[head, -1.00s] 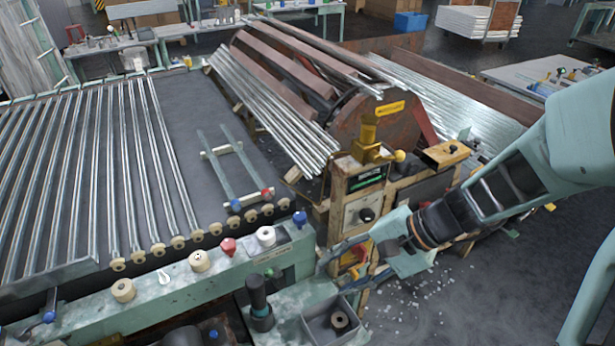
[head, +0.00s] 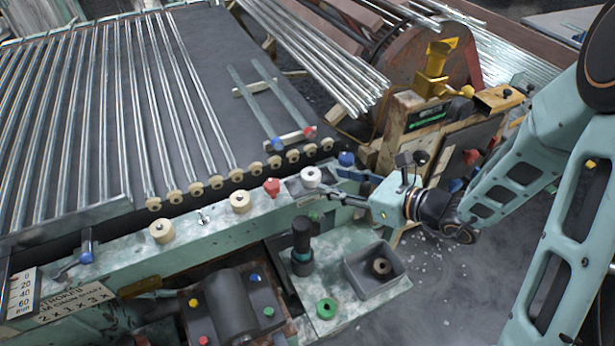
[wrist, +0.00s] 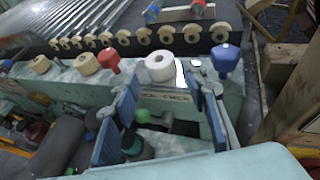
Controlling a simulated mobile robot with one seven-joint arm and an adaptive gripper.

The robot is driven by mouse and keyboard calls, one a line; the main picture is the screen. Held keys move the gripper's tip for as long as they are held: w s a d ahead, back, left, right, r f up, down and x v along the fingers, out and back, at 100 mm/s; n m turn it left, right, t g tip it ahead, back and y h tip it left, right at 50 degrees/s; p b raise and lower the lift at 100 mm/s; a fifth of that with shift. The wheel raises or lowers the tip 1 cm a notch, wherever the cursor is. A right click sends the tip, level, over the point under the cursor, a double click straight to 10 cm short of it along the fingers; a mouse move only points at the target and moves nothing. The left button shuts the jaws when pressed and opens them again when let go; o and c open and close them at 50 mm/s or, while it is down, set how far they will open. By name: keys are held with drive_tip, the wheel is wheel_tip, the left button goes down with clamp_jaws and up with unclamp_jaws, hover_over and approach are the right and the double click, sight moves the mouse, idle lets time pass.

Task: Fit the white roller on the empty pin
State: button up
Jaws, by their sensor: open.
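The white roller (head: 311,177) stands upright on the green rail at its right part; its round hole faces up, also in the wrist view (wrist: 159,66). A thin bare metal pin (head: 204,218) stands on the rail between two cream rollers (head: 162,231) (head: 239,201). My gripper (head: 350,188) is open and empty, just right of the white roller. In the wrist view its blue-padded fingers (wrist: 168,90) are spread, with the white roller beyond the tips, nearer the left one. The fingers are not touching it, as far as I can tell.
A red knob (head: 271,187) stands left of the white roller, a blue knob (head: 346,158) right of it. A black handle (head: 302,240) and a grey tray (head: 376,268) with a dark ring are in front of the rail. Glass tubes (head: 110,110) lie behind it.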

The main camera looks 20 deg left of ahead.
sight(308, 173)
drive_tip(key=x, duration=0.8)
drive_tip(key=shift+a+p, duration=0.35)
drive_tip(key=shift+p, duration=0.05)
drive_tip(key=c, duration=0.9)
